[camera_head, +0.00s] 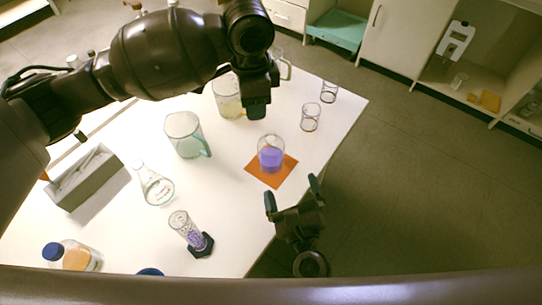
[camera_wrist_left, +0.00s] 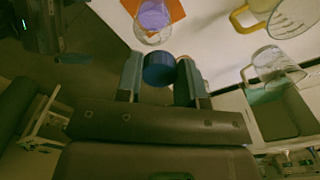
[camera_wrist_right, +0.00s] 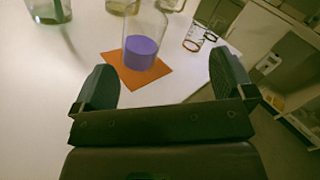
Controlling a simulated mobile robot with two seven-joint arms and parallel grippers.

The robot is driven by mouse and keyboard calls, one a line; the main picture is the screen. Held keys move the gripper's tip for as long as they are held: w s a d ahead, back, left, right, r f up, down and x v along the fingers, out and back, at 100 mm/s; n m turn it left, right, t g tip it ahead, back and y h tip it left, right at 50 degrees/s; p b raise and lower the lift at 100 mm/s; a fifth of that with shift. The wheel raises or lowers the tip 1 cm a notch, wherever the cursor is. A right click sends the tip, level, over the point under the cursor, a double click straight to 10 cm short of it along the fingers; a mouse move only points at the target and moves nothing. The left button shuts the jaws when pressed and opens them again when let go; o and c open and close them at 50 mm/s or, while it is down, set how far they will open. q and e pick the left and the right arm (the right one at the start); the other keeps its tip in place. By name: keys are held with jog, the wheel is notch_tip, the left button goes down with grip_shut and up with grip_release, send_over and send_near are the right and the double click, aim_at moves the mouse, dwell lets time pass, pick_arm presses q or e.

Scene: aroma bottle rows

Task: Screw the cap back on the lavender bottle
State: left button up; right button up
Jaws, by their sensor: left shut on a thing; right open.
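My left gripper (camera_head: 257,104) is shut on a blue cap (camera_wrist_left: 158,70), held above the table between its fingertips. In the head view the cap is hidden by the gripper. My right gripper (camera_head: 292,193) is open and empty, just off the table's right edge, close to the orange mat (camera_head: 260,178). A clear glass vessel with purple liquid (camera_head: 271,158) stands upright and open on that mat; it also shows in the right wrist view (camera_wrist_right: 140,52). I cannot tell whether it is the lavender bottle. A blue-capped top (camera_head: 150,271) shows at the bottom edge, its body hidden.
A purple-filled cylinder (camera_head: 190,232), a flask (camera_head: 155,187), a jug (camera_head: 186,136) and a grey box (camera_head: 88,178) stand on the white table. A blue-capped bottle of orange liquid (camera_head: 77,256) is at front left. Two glasses (camera_head: 310,118) are near the right edge.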

aim_at(273, 160)
jog(key=a+m, duration=0.1)
jog(key=m, duration=0.1)
jog(key=a+f+m, duration=0.1)
jog(key=m, duration=0.1)
jog(key=shift+f+h+b, duration=0.2)
jog(key=shift+h+b, duration=0.1)
jog(key=shift+a+f+m, duration=0.1)
jog(key=shift+a+m, duration=0.15)
jog(key=shift+m, duration=0.75)
pick_arm(q)
jog(key=d+m, duration=0.1)
jog(key=d+f+m, duration=0.1)
jog(key=d+m, duration=0.1)
jog(key=shift+f, duration=0.1)
pick_arm(e)
jog(key=shift+w+a, duration=0.3)
jog(key=shift+w, duration=1.65)
jog(key=shift+w+a, duration=0.35)
jog(key=shift+w, duration=1.6)
jog(key=shift+w+a, duration=0.3)
jog(key=shift+w, duration=1.65)
jog(key=shift+c, duration=0.5)
jog(key=c, duration=1.2)
pick_arm(q)
jog(key=shift+f, duration=2.5)
